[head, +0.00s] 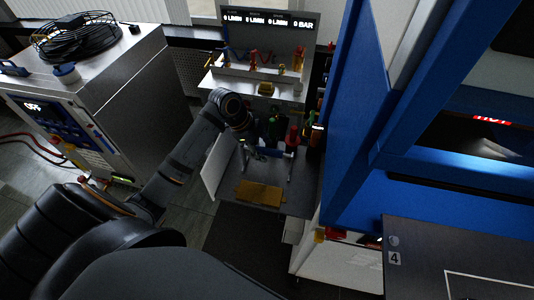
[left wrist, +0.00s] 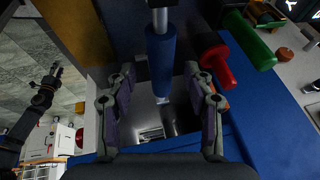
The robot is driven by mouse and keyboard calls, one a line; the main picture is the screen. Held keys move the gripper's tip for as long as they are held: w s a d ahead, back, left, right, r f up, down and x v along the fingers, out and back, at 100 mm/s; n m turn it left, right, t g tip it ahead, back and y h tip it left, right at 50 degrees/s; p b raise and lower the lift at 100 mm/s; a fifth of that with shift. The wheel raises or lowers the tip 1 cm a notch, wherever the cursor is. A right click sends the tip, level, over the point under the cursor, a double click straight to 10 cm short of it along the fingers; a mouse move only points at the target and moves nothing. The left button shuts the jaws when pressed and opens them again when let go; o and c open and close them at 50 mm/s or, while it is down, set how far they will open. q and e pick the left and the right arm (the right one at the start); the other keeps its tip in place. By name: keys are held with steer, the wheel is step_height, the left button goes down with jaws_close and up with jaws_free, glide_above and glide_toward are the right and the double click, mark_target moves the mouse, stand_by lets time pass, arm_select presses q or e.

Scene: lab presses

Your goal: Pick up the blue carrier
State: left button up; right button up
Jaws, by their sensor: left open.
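The blue carrier shows in the head view as a blue grip bar (head: 277,154) on thin pale legs, on the grey work surface. In the left wrist view its blue cylindrical grip (left wrist: 161,52) sits on a metal rod. My left gripper (head: 256,146) is at the bar in the head view and hides part of it. In the left wrist view my left gripper (left wrist: 158,74) is open, with one finger on each side of the grip's near end. I cannot tell whether the fingers touch it. My right gripper is not in view.
A red bottle-like object (head: 293,136) and a green one (head: 274,128) stand close behind the bar. A yellow-brown block (head: 259,193) lies in front. A blue press frame (head: 350,120) rises to the right, and a metal cabinet (head: 130,90) stands left.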

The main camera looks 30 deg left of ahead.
mark_target(266, 150)
arm_select(q)
steer(key=x, duration=0.3)
steer(key=shift+w+d+f+p, duration=0.1)
steer(key=shift+w+d+p, duration=0.05)
steer(key=shift+p, duration=0.15)
steer(key=shift+f, duration=0.15)
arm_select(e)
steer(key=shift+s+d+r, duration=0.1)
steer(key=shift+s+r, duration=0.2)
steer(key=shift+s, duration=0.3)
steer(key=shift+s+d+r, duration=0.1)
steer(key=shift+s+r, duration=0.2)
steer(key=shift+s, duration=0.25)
arm_select(q)
steer(key=shift+f, duration=0.1)
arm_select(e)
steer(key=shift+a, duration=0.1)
arm_select(q)
steer(key=shift+c, duration=0.9)
jaws_close()
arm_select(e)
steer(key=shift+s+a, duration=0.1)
